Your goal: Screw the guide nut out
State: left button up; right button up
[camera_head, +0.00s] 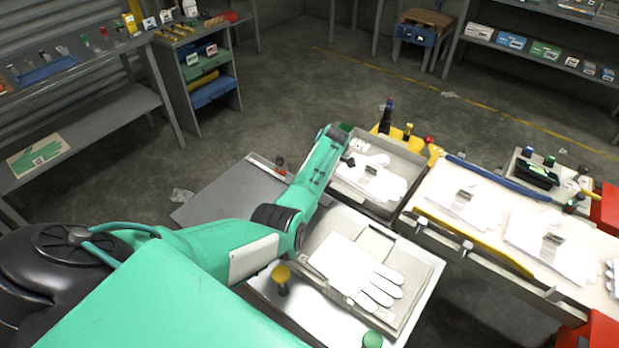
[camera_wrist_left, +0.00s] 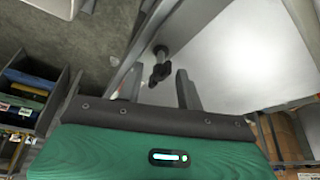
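A dark lobed nut (camera_wrist_left: 160,70), which looks like the guide nut, sits on a short stem beside a pale metal plate (camera_wrist_left: 225,65) in the left wrist view. My left gripper (camera_wrist_left: 160,86) is open, with one grey finger on each side of the nut's near end. The nut shows between and beyond the fingertips; I cannot tell whether they touch it. In the head view my green left arm (camera_head: 312,175) reaches across the bench, and its fingers and this nut cannot be made out there. My right gripper is in neither view.
A tray with a white glove (camera_head: 365,270) lies right of my arm, beside a yellow knob (camera_head: 281,274) and a green knob (camera_head: 372,340). Behind it are another glove tray (camera_head: 390,205) and a yellow block with knobs (camera_head: 385,128). A long glove table (camera_head: 440,225) stands at right.

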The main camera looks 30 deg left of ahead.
pick_arm(q)
jog(key=shift+r, duration=0.1)
jog(key=b+v, duration=0.2)
jog(key=v, duration=1.1)
jog(key=shift+d+r, duration=0.2)
jog(key=shift+r, duration=0.1)
jog(key=shift+f, duration=0.1)
